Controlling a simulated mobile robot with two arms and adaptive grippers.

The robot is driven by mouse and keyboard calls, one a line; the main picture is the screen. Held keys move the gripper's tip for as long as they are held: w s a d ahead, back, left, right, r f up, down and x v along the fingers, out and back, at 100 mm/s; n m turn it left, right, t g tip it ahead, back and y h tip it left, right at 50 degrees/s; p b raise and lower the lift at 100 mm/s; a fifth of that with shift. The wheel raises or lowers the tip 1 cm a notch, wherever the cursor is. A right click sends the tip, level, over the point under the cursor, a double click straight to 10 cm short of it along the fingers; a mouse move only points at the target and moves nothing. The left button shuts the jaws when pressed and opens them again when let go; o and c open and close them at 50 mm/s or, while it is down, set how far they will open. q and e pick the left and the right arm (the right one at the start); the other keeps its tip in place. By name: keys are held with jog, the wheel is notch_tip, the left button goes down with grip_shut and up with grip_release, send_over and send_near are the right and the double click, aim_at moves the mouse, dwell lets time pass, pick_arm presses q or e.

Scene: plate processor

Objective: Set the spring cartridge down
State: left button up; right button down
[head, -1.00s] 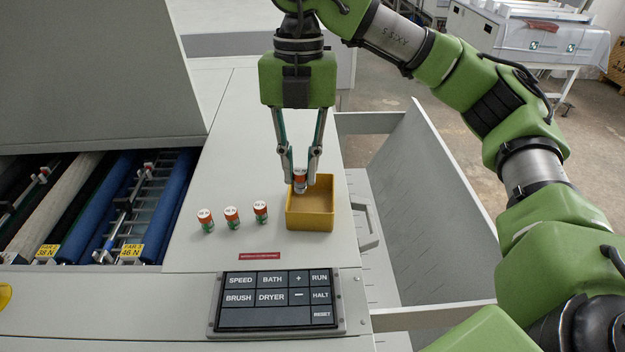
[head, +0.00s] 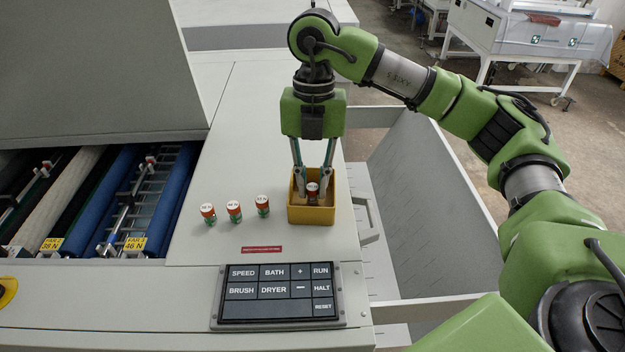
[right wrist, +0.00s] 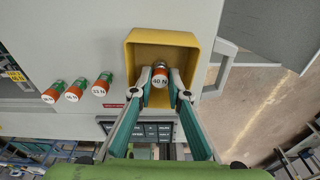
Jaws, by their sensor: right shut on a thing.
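The spring cartridge (head: 312,189) has a white top marked 40 N in the right wrist view (right wrist: 159,77) and an orange-red body. My right gripper (right wrist: 160,88) is shut on it, with one fingertip on each side. In the head view the right gripper (head: 312,186) reaches down into the yellow bin (head: 311,215), and the cartridge is inside the bin's rim. The bin's front wall hides the cartridge's lower end, so I cannot tell whether it touches the floor of the bin. My left gripper is not in view.
Three similar cartridges (head: 234,211) stand in a row on the grey top, left of the bin. A control panel (head: 278,293) lies in front. Rollers (head: 165,205) sit in an open bay at left. A handle (head: 366,218) is right of the bin.

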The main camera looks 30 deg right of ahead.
jog(key=c, duration=1.9)
grip_release()
jog(key=shift+f, duration=0.1)
jog(key=r, duration=0.4)
jog(key=w+r, duration=0.1)
jog(key=r, duration=0.7)
jog(key=shift+w+d+r+p, duration=0.1)
jog(key=shift+w+d+p, duration=0.05)
jog(key=shift+d+p, duration=0.25)
